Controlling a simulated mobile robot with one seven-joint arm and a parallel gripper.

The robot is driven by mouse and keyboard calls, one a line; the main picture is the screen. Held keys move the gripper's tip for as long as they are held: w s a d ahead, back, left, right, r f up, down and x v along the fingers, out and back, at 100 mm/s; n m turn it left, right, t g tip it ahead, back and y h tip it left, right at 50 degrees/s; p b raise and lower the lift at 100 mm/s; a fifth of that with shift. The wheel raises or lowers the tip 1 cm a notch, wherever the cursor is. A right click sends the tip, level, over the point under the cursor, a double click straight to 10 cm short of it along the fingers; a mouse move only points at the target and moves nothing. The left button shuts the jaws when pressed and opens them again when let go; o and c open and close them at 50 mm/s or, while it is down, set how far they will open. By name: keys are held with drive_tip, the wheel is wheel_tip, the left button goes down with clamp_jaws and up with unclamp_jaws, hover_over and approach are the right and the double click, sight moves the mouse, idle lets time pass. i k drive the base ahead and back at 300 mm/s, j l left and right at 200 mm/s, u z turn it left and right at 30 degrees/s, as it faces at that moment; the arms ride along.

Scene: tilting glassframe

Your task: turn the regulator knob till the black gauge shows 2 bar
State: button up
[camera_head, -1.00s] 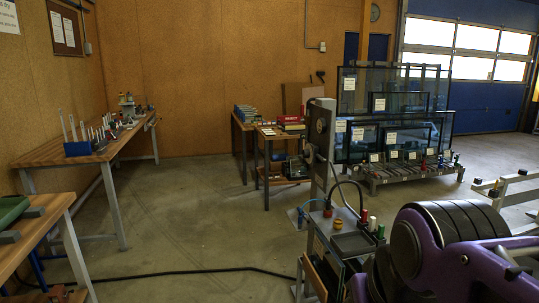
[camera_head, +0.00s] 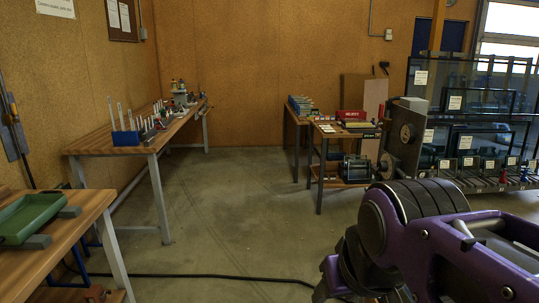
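I cannot make out a regulator knob or a black gauge with a readable scale. A grey upright panel (camera_head: 400,158) at the right carries a round dark disc (camera_head: 407,133); what it is is too small to tell. My purple and black arm fills the lower right and hides what stands behind it. My gripper's fingertips do not show.
A long workbench (camera_head: 135,149) with tools and a blue rack (camera_head: 125,138) runs along the left wall. A green tray (camera_head: 28,217) lies on the near left table. Glass frames (camera_head: 480,100) stand at the right. Open floor (camera_head: 225,215) lies between, crossed by a black cable (camera_head: 220,277).

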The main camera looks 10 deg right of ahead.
sight(382, 166)
drive_tip(key=i+j+z, duration=0.1)
drive_tip(key=i+z, duration=0.2)
drive_tip(key=i, duration=0.2)
drive_tip(key=i+j+z, duration=0.3)
drive_tip(key=i, duration=0.15)
drive_tip(key=i+l, duration=0.05)
drive_tip(key=l, duration=0.05)
